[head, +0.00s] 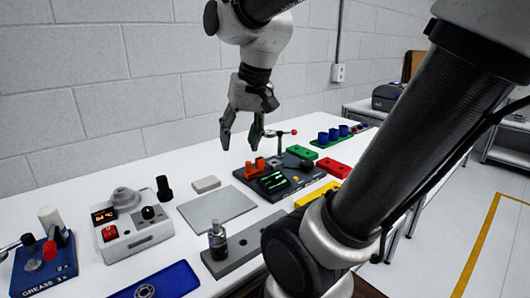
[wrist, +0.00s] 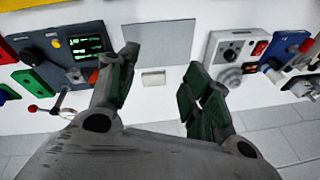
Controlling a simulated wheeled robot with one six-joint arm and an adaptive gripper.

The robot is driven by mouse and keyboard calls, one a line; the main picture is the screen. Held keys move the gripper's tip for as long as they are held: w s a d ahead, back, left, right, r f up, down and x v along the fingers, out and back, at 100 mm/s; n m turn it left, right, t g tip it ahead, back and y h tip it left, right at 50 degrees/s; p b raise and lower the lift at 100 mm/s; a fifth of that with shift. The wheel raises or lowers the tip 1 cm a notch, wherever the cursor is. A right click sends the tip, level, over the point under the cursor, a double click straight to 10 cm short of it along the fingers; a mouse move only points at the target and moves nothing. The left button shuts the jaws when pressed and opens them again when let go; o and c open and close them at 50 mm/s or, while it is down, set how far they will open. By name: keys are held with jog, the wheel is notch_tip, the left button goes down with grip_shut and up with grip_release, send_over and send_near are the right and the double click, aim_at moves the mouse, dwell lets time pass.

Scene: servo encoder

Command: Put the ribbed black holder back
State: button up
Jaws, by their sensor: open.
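A small black upright piece (head: 164,188), wider at the top, stands on the white table just behind and right of the box with the orange display. It looks like the black holder, but ribs are too small to make out. My gripper (head: 241,143) is open and empty, pointing down above the back of the table, to the right of the black piece and higher. In the wrist view my gripper (wrist: 160,62) has its fingers wide apart with nothing between them. I cannot make out the black piece in that view; the right finger may hide it.
A display box (head: 138,235), a grey mat (head: 217,207), a light block (head: 206,184) and a dark board with a green screen (head: 287,187) surround the middle. A metal-topped black part (head: 217,240) stands on a grey plate. The mat is clear.

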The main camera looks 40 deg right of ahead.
jog(key=s+d+f+n+t+h, duration=0.1)
jog(key=s+d+f+n, duration=0.1)
jog(key=s+n, duration=0.2)
jog(key=s, duration=0.2)
jog(key=shift+s+f, duration=0.15)
jog(key=shift+s, duration=0.15)
dwell(0.8)
